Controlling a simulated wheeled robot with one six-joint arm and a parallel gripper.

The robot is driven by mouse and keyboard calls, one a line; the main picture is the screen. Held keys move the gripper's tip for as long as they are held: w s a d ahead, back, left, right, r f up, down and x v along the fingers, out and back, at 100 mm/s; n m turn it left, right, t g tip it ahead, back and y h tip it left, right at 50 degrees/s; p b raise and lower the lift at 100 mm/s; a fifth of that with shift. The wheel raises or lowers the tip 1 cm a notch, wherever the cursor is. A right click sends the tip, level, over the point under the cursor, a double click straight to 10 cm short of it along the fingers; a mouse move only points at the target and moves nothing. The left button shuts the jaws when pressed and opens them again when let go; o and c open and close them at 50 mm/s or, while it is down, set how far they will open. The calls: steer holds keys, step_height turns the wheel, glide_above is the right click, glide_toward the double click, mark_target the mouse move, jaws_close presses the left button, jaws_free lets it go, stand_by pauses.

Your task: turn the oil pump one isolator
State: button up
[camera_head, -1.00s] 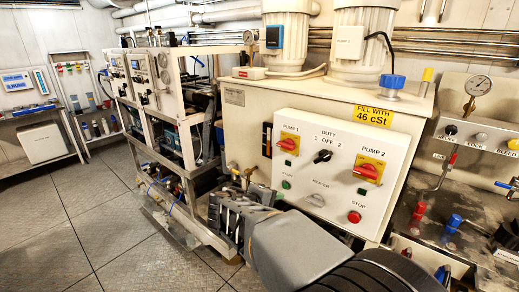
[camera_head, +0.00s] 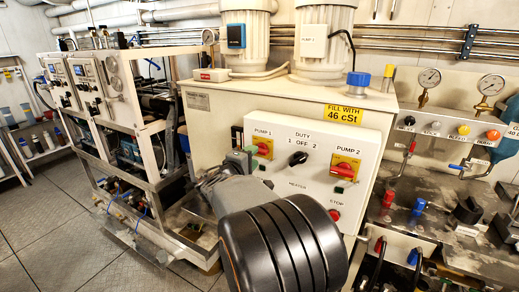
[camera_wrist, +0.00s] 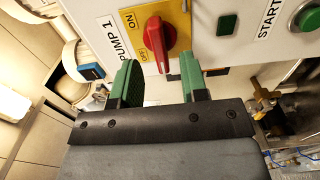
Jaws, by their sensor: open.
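The PUMP 1 isolator is a red rotary handle (camera_wrist: 158,38) on a yellow plate with ON and OFF marks, on a white control panel (camera_wrist: 228,40). In the head view the red handle (camera_head: 264,149) shows at the panel's upper left, beside the PUMP 1 label. My gripper (camera_wrist: 160,78) is open, with its two green fingertips just below the handle in the wrist view, one to each side. The handle is not between the pads as seen there; the exact depth gap cannot be told. In the head view my gripper (camera_head: 243,155) is partly hidden by my arm.
The panel also carries a black duty switch (camera_head: 298,159), the PUMP 2 isolator (camera_head: 344,170) and a red stop button (camera_head: 334,214). A green start button (camera_wrist: 307,17) is close by in the wrist view. A cream oil tank (camera_head: 215,120) stands behind.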

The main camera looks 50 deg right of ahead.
steer(key=shift+p+x, duration=0.3)
steer(key=shift+x, duration=2)
jaws_close()
